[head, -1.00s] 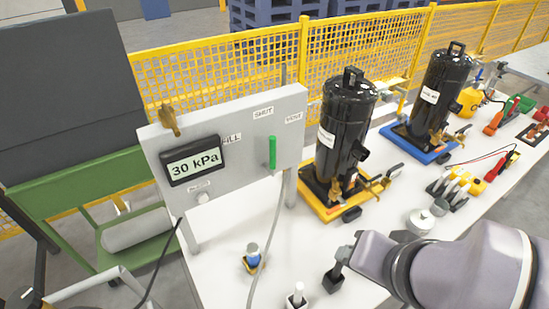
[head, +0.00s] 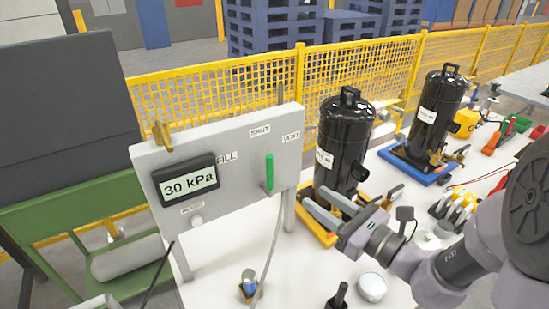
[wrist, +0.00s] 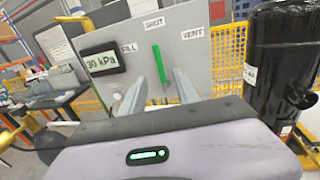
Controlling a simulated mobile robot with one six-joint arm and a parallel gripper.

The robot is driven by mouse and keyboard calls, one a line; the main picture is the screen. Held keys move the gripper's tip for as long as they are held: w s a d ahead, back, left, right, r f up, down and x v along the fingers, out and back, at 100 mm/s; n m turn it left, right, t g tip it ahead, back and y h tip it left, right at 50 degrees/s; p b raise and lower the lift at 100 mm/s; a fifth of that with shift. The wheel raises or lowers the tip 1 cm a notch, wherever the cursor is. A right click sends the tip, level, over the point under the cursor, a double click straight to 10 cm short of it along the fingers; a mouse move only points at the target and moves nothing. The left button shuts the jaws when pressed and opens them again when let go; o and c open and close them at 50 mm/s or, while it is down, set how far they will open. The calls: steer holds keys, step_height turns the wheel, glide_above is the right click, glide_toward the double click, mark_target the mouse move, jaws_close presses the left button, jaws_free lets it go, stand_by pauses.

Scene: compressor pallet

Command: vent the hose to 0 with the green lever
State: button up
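The green lever (head: 269,172) stands near upright on the grey panel (head: 222,150), below the SHUT label (head: 260,130), with FILL to its left and VENT (head: 291,137) to its right. The gauge (head: 188,182) reads 30 kPa. In the wrist view the lever (wrist: 159,63) appears between and beyond my fingers. My gripper (head: 318,208) is open and empty, to the right of the lever and in front of the near black compressor. In the wrist view, my gripper (wrist: 157,97) has its two fingers apart, pointing toward the panel.
The near black compressor (head: 345,135) on its yellow base stands right of the panel, close to my gripper. A second compressor (head: 436,112) sits on a blue base farther right. A grey hose (head: 273,250) hangs below the panel. Small fittings stand on the white table (head: 310,285).

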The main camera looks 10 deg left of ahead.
mark_target(272, 169)
steer(key=b+x, duration=0.2)
steer(key=x, duration=1.4)
steer(key=shift+a, duration=0.25)
jaws_close()
stand_by(0.4)
